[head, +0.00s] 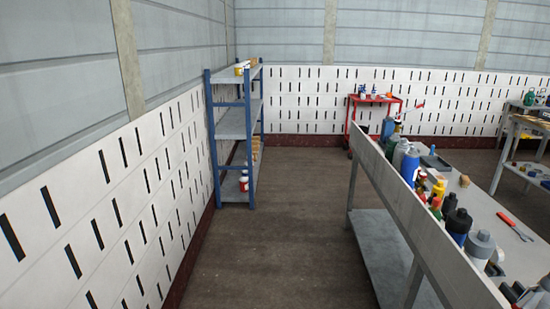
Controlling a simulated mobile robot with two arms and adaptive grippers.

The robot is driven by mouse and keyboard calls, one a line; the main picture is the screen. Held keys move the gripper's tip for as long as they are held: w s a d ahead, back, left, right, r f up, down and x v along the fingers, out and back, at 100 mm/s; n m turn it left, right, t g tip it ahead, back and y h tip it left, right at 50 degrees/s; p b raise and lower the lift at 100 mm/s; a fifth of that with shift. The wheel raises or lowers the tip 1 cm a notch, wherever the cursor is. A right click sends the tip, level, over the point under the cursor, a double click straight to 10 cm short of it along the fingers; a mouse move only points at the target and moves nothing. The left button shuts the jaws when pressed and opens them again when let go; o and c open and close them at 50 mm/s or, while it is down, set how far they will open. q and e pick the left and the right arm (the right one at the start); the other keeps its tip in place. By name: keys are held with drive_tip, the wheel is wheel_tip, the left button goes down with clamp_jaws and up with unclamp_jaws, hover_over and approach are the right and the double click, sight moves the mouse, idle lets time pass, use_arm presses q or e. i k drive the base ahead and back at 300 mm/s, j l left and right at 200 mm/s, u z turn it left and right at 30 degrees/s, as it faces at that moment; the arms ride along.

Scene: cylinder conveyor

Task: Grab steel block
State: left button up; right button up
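I cannot make out a steel block anywhere in the head view. A grey, flat, tray-like item (435,163) lies on the workbench (485,197) at the right; it is too small to identify. Neither of my grippers shows in this view.
Several bottles and cans, among them a blue one (458,225), line the workbench's raised left edge panel (405,205). Red-handled pliers (514,226) lie on its top. A blue-framed shelf (233,125) stands left, a red cart (374,103) behind. The floor between (285,225) is clear.

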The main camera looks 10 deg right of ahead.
sight(434, 176)
drive_tip(key=i+l+u, duration=0.15)
drive_tip(key=i+u, duration=0.25)
drive_tip(key=i, duration=1.3)
